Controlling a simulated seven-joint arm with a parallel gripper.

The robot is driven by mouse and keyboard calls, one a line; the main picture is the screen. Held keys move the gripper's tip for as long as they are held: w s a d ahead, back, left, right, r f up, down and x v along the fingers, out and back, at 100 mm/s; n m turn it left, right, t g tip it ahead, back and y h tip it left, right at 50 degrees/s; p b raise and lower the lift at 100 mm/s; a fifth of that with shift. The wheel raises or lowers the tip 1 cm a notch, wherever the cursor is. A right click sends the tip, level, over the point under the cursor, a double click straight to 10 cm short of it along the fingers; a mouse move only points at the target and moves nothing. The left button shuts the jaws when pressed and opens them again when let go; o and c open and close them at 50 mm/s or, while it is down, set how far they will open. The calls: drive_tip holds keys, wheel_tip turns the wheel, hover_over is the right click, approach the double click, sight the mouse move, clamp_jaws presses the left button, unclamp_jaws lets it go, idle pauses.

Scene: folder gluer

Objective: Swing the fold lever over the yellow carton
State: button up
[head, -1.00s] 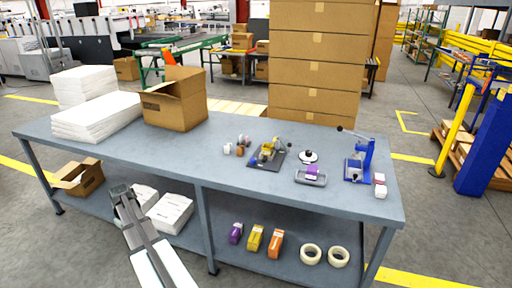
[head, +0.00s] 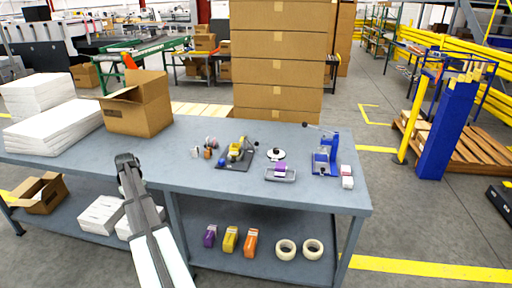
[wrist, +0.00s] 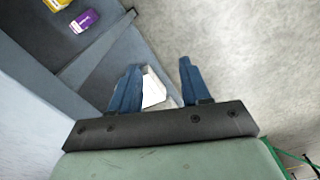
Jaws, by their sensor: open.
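The yellow carton (head: 236,151) sits in a small dark fixture (head: 228,163) on the grey table, near the middle of the head view. The wrist view shows the lower shelf and floor, not the fixture.
An open cardboard box (head: 140,107) and white stacks stand left. Cartons and tape rolls lie on the lower shelf.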

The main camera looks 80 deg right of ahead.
drive_tip(key=s+d+r, duration=0.3)
drive_tip(key=s+d, duration=0.1)
drive_tip(key=d, duration=0.3)
drive_tip(key=s+d+r, duration=0.3)
drive_tip(key=s+d, duration=0.1)
drive_tip(key=d, duration=0.3)
wheel_tip(320, 180, up, 18)
drive_tip(key=m, duration=0.3)
hover_over(257, 144)
drive_tip(key=d, duration=0.1)
drive_tip(key=shift+w+f, duration=0.15)
drive_tip(key=shift+f, duration=6.7)
drive_tip(key=shift+c, duration=0.3)
clamp_jaws()
